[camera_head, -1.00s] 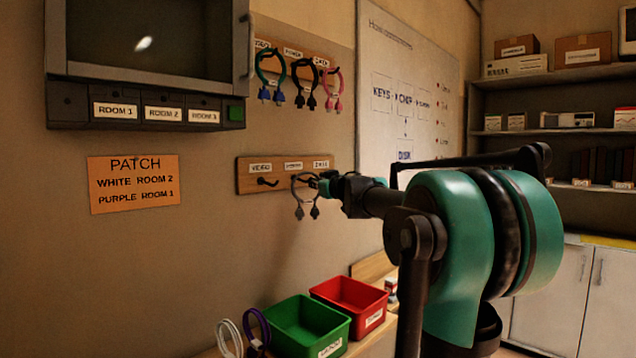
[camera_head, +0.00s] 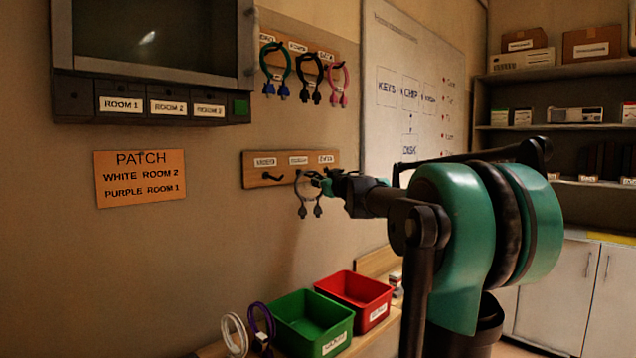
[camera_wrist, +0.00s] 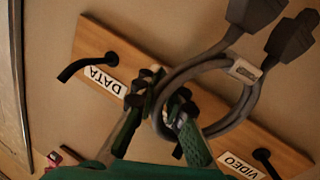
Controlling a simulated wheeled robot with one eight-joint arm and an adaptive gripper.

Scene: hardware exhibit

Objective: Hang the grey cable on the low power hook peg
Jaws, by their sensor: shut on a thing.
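The grey cable (camera_head: 309,191) is a coiled loop with two grey plugs hanging below it, in front of the low wooden hook board (camera_head: 262,180). My gripper (camera_head: 322,183) is shut on the loop; the wrist view shows its fingers (camera_wrist: 160,108) pinching one side of the loop (camera_wrist: 252,98). The cable is at the middle, power part of the board. The low power peg is mostly hidden behind gripper and cable; I cannot tell whether the loop is around it. The video peg (camera_wrist: 266,160) and data peg (camera_wrist: 86,66) are bare.
Above, an upper board holds green (camera_head: 263,66), black (camera_head: 321,68) and pink (camera_head: 347,80) cables. Below are a green bin (camera_head: 312,324), a red bin (camera_head: 372,308), a white cable (camera_head: 226,336) and a purple cable (camera_head: 270,318). A monitor (camera_head: 150,85) is at upper left.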

